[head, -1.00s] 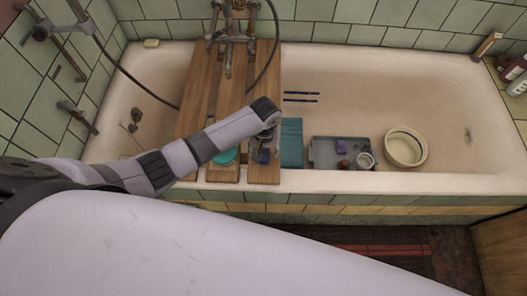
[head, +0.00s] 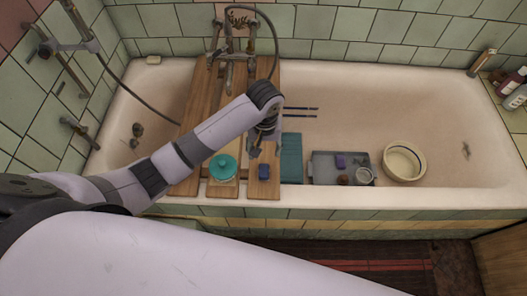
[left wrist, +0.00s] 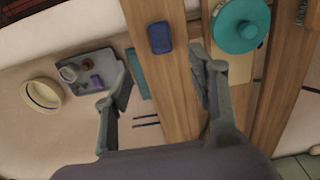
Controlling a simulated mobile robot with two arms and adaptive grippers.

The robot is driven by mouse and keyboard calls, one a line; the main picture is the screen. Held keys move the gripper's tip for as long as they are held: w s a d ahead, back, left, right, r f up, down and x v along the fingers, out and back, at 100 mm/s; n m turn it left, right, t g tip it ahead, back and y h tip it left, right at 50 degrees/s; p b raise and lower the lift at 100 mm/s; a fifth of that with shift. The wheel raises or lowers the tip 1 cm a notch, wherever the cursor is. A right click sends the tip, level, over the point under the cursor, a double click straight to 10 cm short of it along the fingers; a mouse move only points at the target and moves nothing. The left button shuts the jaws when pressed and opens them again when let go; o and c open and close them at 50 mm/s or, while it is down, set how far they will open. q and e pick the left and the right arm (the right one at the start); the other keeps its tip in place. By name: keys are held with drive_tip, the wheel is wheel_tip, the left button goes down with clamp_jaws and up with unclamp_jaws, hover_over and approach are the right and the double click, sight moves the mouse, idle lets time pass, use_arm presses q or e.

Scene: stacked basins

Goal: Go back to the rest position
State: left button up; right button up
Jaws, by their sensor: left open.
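My left gripper (head: 261,150) hangs above the right-hand board of the wooden rack (head: 203,95) that lies across the bathtub. In the left wrist view its two fingers (left wrist: 160,95) are spread apart with nothing between them. A blue block-like item (head: 264,171) and a round teal lidded thing (head: 223,167) rest on the boards near the tub's front edge. They also show in the left wrist view, the blue item (left wrist: 160,37) beyond the fingers and the teal thing (left wrist: 241,26) at the upper right. My right gripper is in neither view.
In the tub (head: 350,82) are a teal flat piece (head: 291,158), a grey tray (head: 326,171) holding a purple item, a brown item and a white cup, and a cream basin (head: 403,161). A tap and hose (head: 232,60) stand behind the rack.

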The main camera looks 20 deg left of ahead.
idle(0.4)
use_arm(q)
drive_tip(key=s+d+m+t+h, duration=0.1)
drive_tip(key=s+d+m+h, duration=0.15)
drive_tip(key=s, duration=0.65)
drive_tip(key=s+a+r+m+t+y, duration=0.2)
drive_tip(key=s+a+r+m+t, duration=0.1)
drive_tip(key=s+a, duration=0.7)
wheel_tip(320, 180, down, 23)
drive_tip(key=g, duration=0.2)
drive_tip(key=s+a+f, duration=0.2)
drive_tip(key=s+f, duration=1.5)
drive_tip(key=f, duration=0.1)
drive_tip(key=shift+s+a+f+g, duration=0.15)
drive_tip(key=shift+s+a+g, duration=0.15)
drive_tip(key=shift+g, duration=0.1)
drive_tip(key=shift+y, duration=0.25)
